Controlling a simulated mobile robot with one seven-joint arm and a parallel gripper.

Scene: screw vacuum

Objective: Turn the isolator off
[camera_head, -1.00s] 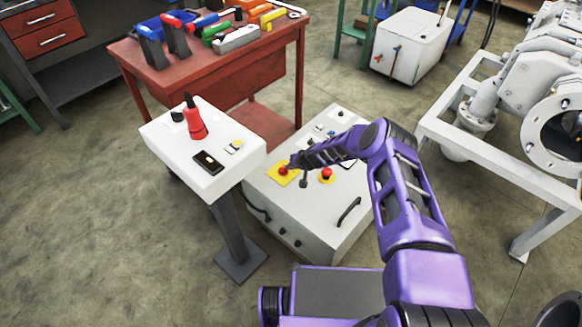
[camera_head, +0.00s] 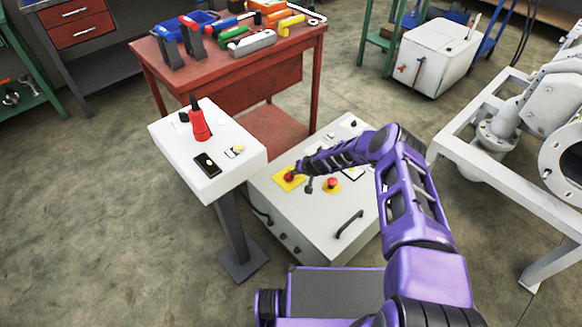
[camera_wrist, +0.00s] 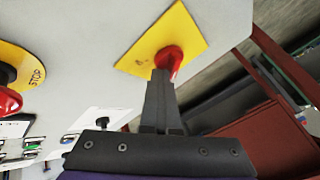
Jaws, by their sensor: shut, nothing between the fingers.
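The isolator is a red knob (camera_head: 290,175) on a yellow square plate (camera_head: 280,183), on top of the white control box (camera_head: 290,215). In the wrist view the red knob (camera_wrist: 172,58) sits on the yellow plate (camera_wrist: 150,45), just beyond my fingertips. My gripper (camera_wrist: 163,74) is shut and empty. Its fingertips overlap the knob's lower left edge in the picture; I cannot tell whether they touch it. In the head view my gripper (camera_head: 299,173) is at the knob's right side. The fingers hide part of the knob.
A red stop button (camera_head: 332,183) on a round yellow disc stands right of the isolator. A black handle (camera_head: 349,224) is on the box's front right. A white pedestal panel (camera_head: 185,165) stands left. A red tool table (camera_head: 232,75) is behind.

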